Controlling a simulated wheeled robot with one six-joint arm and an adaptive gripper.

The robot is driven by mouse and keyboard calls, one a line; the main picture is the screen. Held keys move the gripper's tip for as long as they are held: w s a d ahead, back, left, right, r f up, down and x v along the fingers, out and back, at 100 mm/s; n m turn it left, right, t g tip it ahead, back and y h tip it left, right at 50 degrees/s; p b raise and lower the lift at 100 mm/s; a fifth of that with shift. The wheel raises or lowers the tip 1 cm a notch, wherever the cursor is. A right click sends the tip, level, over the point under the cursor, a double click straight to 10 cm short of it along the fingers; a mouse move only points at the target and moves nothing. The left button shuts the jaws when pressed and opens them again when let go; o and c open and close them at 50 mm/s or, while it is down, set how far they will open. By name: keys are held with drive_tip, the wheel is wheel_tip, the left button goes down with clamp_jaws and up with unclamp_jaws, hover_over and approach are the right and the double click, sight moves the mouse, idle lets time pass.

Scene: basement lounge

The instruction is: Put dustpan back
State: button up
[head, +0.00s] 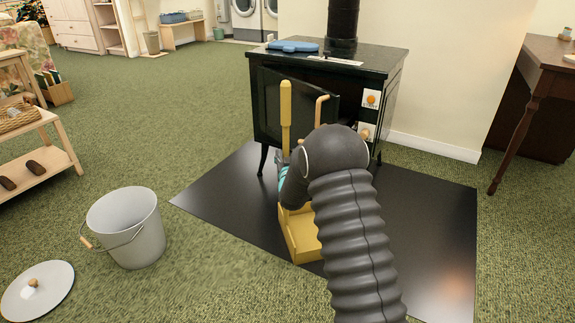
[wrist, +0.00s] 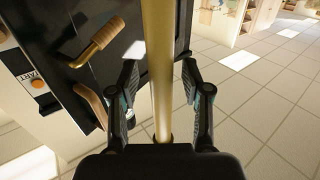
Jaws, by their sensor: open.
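The yellow dustpan (head: 301,236) stands on the dark floor mat in front of the black stove. Its long handle (head: 285,112) points straight up. My gripper (head: 283,172) is low on the handle, partly hidden behind my dark arm in the head view. In the wrist view, the handle (wrist: 160,45) runs between the two open fingers of my gripper (wrist: 160,78), with a gap visible on both sides. My arm hides part of the pan.
The black stove (head: 388,72) stands close behind, its front door (head: 295,105) seemingly ajar. A blue object (head: 293,46) lies on top. A grey bucket (head: 130,228) and a white lid (head: 38,290) are at left. A dark wooden table (head: 545,55) is at right. Carpet between is clear.

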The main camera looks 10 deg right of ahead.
drive_tip(key=s, duration=1.1)
drive_tip(key=s+d+r+g+y, duration=0.15)
drive_tip(key=s+r+g, duration=0.35)
drive_tip(key=s+r, duration=0.85)
drive_tip(key=s+d+g, duration=0.2)
drive_tip(key=s+g, duration=0.1)
drive_tip(key=s, duration=1.2)
drive_tip(key=s+d+g+h, duration=0.1)
drive_tip(key=s+g, duration=0.3)
drive_tip(key=s, duration=1.2)
drive_tip(key=shift+d+r, duration=0.35)
drive_tip(key=shift+d, duration=0.35)
drive_tip(key=shift+s, duration=0.1)
